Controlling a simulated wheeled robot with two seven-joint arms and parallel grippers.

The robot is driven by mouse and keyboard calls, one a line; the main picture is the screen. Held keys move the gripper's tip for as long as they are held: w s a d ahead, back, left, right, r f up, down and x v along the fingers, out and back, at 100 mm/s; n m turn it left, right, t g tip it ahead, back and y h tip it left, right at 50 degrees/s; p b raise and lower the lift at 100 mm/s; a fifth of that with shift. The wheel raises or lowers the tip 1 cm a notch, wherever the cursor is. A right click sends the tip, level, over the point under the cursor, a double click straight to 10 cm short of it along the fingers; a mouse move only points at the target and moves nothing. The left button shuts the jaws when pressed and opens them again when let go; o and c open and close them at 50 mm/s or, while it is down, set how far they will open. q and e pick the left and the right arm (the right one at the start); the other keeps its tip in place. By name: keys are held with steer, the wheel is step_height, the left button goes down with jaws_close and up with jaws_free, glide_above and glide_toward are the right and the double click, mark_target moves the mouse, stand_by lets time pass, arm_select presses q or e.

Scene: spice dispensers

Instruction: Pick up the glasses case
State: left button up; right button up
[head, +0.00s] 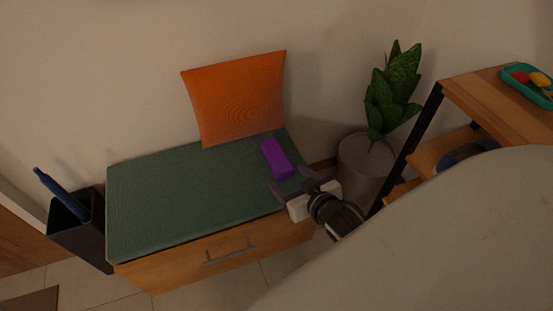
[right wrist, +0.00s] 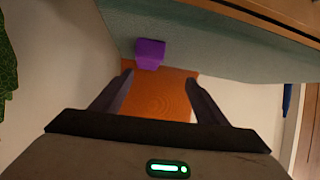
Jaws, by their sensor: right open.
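The glasses case is a purple box (head: 276,159) lying on the green bench cushion (head: 170,200), near its right end. My right gripper (head: 288,187) is just to the near side of the case, by the bench's right front edge, open and empty. In the right wrist view the purple case (right wrist: 150,54) shows beyond the fingers, slightly left of the middle between the open fingertips (right wrist: 160,84). The case is apart from both fingers. My left gripper is not in view.
An orange pillow (head: 236,98) leans on the wall behind the case. A potted plant (head: 393,88) in a grey pot (head: 363,167) and a wooden shelf (head: 480,106) stand to the right. A black bin (head: 77,229) stands left of the bench. The cushion's left part is clear.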

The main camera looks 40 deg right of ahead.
mark_target(277, 157)
steer(key=shift+m+t+h, duration=0.3)
steer(key=shift+m+h, duration=0.2)
steer(key=w+d+f+b, duration=0.2)
steer(key=d+b, duration=0.1)
steer(key=shift+w+d, duration=0.1)
steer(key=shift+w, duration=0.3)
steer(key=shift+w+d, duration=0.15)
steer(key=shift+w, duration=0.15)
steer(key=b+x, duration=0.1)
steer(key=x, duration=0.3)
steer(key=shift+w+f+b, duration=0.1)
steer(key=shift+w+b, duration=0.1)
steer(key=shift+b, duration=0.15)
steer(key=b+x, duration=0.1)
steer(key=x, duration=0.2)
steer(key=b+x, duration=0.1)
steer(key=x, duration=0.1)
steer(key=shift+a+b, duration=0.3)
steer(key=shift+a, duration=0.05)
steer(key=shift+w, duration=0.3)
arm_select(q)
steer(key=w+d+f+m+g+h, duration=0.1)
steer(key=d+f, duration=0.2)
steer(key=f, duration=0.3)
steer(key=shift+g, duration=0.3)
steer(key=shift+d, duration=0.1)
arm_select(e)
steer(key=shift+c, duration=0.3)
steer(key=c, duration=1.1)
